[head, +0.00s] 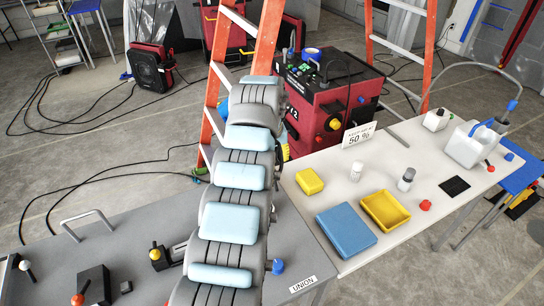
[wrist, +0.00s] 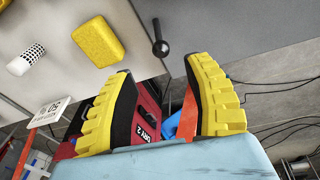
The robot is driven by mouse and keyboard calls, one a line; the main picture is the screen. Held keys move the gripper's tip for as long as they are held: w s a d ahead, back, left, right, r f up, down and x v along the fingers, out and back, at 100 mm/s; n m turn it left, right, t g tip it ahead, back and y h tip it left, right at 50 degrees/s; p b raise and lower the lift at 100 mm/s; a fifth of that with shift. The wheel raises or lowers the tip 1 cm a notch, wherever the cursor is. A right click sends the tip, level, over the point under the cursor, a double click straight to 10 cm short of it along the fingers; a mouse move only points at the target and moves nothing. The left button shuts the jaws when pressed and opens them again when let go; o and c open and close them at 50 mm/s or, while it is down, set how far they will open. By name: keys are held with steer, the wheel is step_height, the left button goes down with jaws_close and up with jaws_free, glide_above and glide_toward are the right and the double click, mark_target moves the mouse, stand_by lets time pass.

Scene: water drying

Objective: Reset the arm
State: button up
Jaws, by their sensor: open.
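My arm (head: 233,205) with grey links and light blue pads rises from the bottom middle of the head view, in front of an orange ladder. My gripper (wrist: 161,68) shows in the wrist view with two yellow ribbed fingers spread wide apart. It is open, and nothing is between the fingers. In the head view I cannot make out the gripper clearly; the arm seems to hide most of it.
A white table (head: 330,179) at right bears a yellow sponge (head: 310,181), a blue box (head: 346,231), a yellow tray (head: 404,223) and a white jug (head: 470,146). A grey bench (head: 130,243) lies left. A red machine (head: 325,98) and orange ladder (head: 268,38) stand behind.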

steer(key=shift+s+r, duration=0.1)
steer(key=shift+r, duration=0.35)
